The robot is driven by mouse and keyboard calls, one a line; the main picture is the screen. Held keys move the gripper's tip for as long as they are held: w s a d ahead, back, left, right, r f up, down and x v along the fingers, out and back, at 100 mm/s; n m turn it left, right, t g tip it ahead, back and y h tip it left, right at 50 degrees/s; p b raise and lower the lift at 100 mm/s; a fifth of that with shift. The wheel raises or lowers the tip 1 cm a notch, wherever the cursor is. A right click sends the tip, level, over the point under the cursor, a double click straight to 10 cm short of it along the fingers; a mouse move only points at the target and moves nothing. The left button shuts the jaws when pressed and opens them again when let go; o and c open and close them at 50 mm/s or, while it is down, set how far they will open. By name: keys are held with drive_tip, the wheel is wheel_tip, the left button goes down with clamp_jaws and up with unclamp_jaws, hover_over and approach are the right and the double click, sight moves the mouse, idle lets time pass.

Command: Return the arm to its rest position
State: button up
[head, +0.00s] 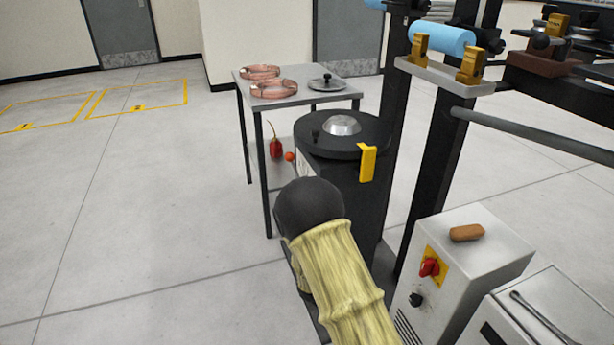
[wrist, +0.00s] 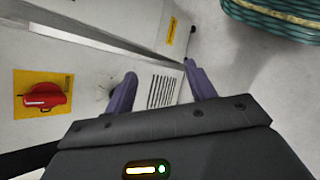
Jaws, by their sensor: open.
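My gripper (wrist: 160,88) shows in the wrist view with its two dark fingers apart and nothing between them. Behind the fingers is the side of a light grey cabinet with a black vent grille (wrist: 163,91). In the head view my arm, in a yellowish sleeve with a dark rounded joint, reaches up from the bottom middle. My gripper is not visible in the head view.
A grey cabinet (head: 475,255) with a red switch (head: 429,267) and a brown block (head: 466,232) on top stands to the right. A black machine with a round top (head: 345,137) and a table (head: 300,96) with copper coils (head: 274,88) stand ahead. The left floor is clear.

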drive_tip(key=s+r+m+t+y+p, duration=0.1)
drive_tip(key=r+m+t+y+p, duration=0.1)
drive_tip(key=r+p, duration=1)
drive_tip(key=s+a+r+m+t+y+p, duration=0.1)
drive_tip(key=r+y+p, duration=0.3)
drive_tip(key=r+p, duration=0.8)
drive_tip(key=s+r+m+t+y+p, duration=0.2)
drive_tip(key=r+p, duration=1.1)
drive_tip(key=r, duration=1.6)
drive_tip(key=shift+s+a+r+m+t+y, duration=0.15)
drive_tip(key=shift+s+r+m+t+y, duration=0.15)
drive_tip(key=shift+s+m+y, duration=0.55)
drive_tip(key=shift+w+m, duration=0.15)
drive_tip(key=shift+m, duration=0.1)
